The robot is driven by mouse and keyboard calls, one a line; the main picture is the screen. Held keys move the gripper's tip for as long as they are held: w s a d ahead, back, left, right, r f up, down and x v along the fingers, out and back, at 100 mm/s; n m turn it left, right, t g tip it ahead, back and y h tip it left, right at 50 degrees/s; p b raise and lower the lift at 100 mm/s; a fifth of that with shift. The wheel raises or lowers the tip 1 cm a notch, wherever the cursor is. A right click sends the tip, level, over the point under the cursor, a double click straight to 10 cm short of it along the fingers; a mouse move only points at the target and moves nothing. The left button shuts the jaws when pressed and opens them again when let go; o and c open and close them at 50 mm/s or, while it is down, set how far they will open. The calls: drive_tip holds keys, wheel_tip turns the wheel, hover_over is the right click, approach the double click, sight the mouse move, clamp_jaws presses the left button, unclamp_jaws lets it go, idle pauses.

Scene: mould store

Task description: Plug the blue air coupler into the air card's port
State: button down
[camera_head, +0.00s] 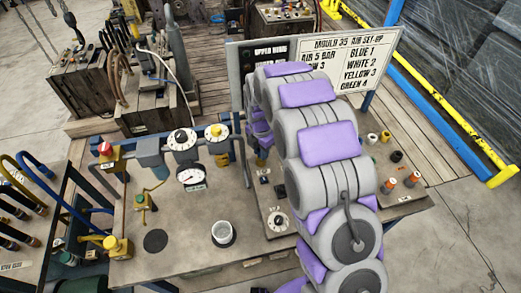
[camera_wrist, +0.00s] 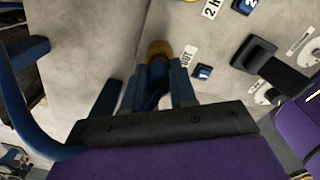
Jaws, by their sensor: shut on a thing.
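In the wrist view my gripper (camera_wrist: 159,68) is shut on a blue coupler (camera_wrist: 157,88) with a brass-coloured round end (camera_wrist: 160,48). The coupler points away from me, close over a grey panel (camera_wrist: 115,25); I cannot tell whether its end touches anything. A blue hose (camera_wrist: 14,95) curves at the left; its link to the coupler is hidden. In the head view the air card (camera_head: 350,60) stands behind the table and reads BLUE 1, WHITE 2, YELLOW 3, GREEN 4. My arm covers part of it and most of my gripper. I cannot make out port 1.
Beside the coupler are a white label, a small blue part (camera_wrist: 203,72) and a black handle (camera_wrist: 262,52). A hose rack is at left.

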drive_tip(key=shift+f, duration=0.35)
idle(0.3)
drive_tip(key=c, duration=0.8)
unclamp_jaws()
drive_tip(key=shift+o, duration=0.2)
drive_tip(key=o, duration=0.3)
drive_tip(key=shift+r, duration=0.1)
drive_tip(key=shift+r+p, duration=1.5)
drive_tip(key=shift+r, duration=2.2)
